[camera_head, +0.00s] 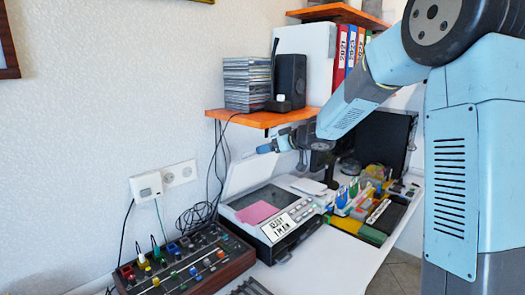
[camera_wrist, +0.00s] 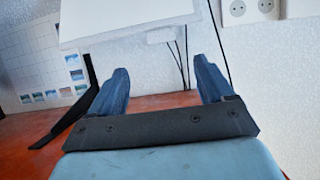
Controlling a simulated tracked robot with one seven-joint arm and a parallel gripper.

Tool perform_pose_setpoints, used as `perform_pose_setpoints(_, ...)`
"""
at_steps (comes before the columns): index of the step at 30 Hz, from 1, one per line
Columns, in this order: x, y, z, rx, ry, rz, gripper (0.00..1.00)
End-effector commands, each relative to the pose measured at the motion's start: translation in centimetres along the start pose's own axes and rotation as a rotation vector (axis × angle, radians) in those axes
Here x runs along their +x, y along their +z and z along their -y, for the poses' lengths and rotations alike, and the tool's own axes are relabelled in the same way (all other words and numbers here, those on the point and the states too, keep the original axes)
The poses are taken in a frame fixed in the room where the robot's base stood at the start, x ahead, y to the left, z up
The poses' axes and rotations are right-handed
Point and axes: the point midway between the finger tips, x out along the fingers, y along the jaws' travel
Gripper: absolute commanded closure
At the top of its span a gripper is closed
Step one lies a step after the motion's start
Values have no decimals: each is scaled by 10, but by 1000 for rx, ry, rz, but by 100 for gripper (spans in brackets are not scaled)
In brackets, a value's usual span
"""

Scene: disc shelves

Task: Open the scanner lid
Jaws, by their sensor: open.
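The scanner (camera_head: 290,238) stands on the white desk, with a dark body and a front panel of buttons. Its pale lid (camera_head: 249,173) is raised and leans back toward the wall, so the glass shows. A pink sheet (camera_head: 257,212) lies on the glass. My gripper (camera_head: 266,148) is above the scanner, close to the lid's upper edge; in the head view I cannot tell whether it touches. In the wrist view my gripper (camera_wrist: 166,84) has its two blue fingers spread with nothing between them. A white panel (camera_wrist: 130,18), apparently the lid, lies beyond the fingertips.
An orange shelf (camera_head: 237,117) with a disc stack (camera_head: 247,84) and a black speaker (camera_head: 290,78) hangs just above my gripper. A mixer (camera_head: 185,262) sits left of the scanner. Colourful stationery (camera_head: 365,195) and a dark monitor (camera_head: 385,140) stand to the right.

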Motion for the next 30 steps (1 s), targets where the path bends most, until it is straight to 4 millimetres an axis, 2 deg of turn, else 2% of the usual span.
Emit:
perform_pose_setpoints(6, -20, 0, -1, 0, 1, -1, 19)
perform_pose_setpoints(17, -23, 0, 0, 0, 0, 0, 20)
perform_pose_setpoints(23, -14, 11, 6, 82, -48, -20, 39)
perform_pose_setpoints(26, 0, 29, 16, 233, -130, -58, 49)
perform_pose_setpoints(30, 19, 56, 31, 550, -284, -157, 62)
